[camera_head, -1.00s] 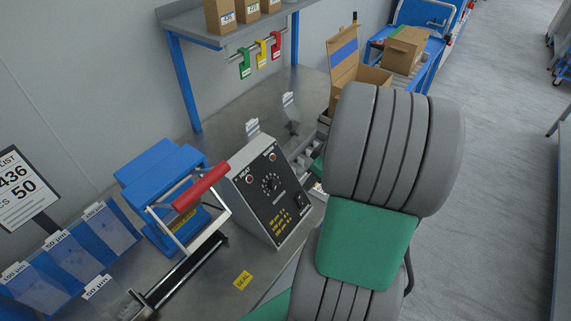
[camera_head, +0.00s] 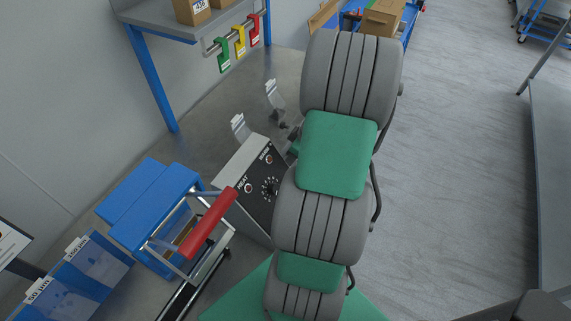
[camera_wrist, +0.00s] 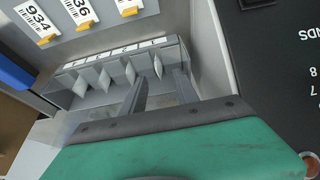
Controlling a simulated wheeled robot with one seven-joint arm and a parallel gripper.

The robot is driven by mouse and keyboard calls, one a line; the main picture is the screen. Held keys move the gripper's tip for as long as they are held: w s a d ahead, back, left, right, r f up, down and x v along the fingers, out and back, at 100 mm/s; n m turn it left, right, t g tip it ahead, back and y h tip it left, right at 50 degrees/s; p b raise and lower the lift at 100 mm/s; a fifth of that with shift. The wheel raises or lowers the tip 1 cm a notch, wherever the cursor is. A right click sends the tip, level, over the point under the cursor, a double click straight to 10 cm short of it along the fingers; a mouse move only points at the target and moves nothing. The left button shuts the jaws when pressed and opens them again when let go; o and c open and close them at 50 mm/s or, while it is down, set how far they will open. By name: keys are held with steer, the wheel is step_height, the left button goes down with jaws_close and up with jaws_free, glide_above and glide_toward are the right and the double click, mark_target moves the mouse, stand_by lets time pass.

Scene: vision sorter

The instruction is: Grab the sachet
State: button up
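In the wrist view, a grey rack (camera_wrist: 62,98) with several slots holds pale, pointed pieces standing in a row. They look like sachets, but I cannot tell which one the task means. One pale piece (camera_wrist: 158,67) stands just beyond the space between my fingers. My gripper (camera_wrist: 160,80) has its two grey fingers apart, reaching toward the rack's right end, with nothing visible held between them. In the head view my own arm hides the gripper and the rack.
A black-faced control box (camera_head: 258,185) stands close beside my arm; its dark panel (camera_wrist: 280,60) fills the wrist view's right. Left are a blue sealer (camera_head: 160,205) with a red handle (camera_head: 208,222) and blue bins (camera_head: 95,270). Number labels (camera_wrist: 78,12) hang above the rack.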

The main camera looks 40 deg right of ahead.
steer(key=x, duration=0.2)
steer(key=shift+w+f, duration=0.2)
steer(key=shift+f, duration=0.2)
steer(key=shift+c, duration=0.3)
jaws_close()
